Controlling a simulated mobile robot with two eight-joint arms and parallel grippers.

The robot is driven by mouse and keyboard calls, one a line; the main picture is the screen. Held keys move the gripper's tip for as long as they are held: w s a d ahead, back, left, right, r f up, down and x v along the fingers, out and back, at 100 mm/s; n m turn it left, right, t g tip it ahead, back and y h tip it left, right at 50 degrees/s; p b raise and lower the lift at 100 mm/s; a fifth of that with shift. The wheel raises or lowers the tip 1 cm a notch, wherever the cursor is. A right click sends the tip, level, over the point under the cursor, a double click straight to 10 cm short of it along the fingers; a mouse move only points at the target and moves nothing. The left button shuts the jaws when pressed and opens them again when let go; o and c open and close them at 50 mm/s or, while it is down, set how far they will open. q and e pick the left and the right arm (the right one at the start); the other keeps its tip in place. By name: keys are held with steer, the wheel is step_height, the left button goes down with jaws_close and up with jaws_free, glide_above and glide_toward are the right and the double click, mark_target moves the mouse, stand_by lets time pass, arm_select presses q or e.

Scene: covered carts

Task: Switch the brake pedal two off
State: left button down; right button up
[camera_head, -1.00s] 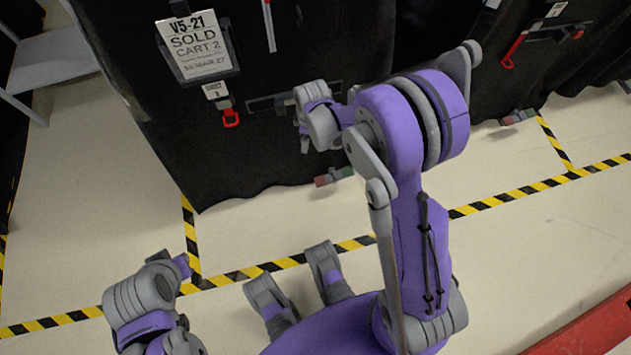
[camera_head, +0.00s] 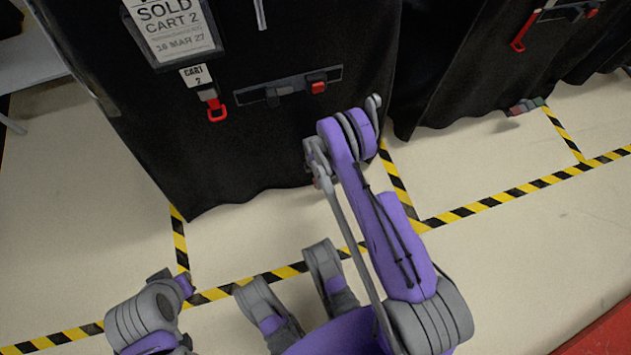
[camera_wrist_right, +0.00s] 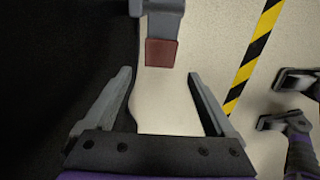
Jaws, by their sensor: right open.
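The cart 2 brake pedal shows in the right wrist view as a grey bar ending in a dull red pad (camera_wrist_right: 161,53). In the head view only a sliver of its red (camera_head: 317,184) shows at the cart's lower edge, mostly hidden by my right arm. My right gripper (camera_wrist_right: 159,77) is open and empty. In the wrist view the red pad lies just beyond the fingertips, in line with the gap and apparently apart from them.
Black-covered cart 2 (camera_head: 130,120) bears a sold sign (camera_head: 172,28), a red-handled tag (camera_head: 216,108) and a bar with a red block (camera_head: 318,87). Another covered cart (camera_head: 445,70) stands right, with its pedal (camera_head: 527,105) low down. Striped tape (camera_head: 490,205) crosses the open floor.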

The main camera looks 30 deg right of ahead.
step_height(320, 180, down, 5)
steer(key=shift+f+b, duration=0.2)
steer(key=shift+b, duration=0.35)
jaws_close()
steer(key=shift+r, duration=0.1)
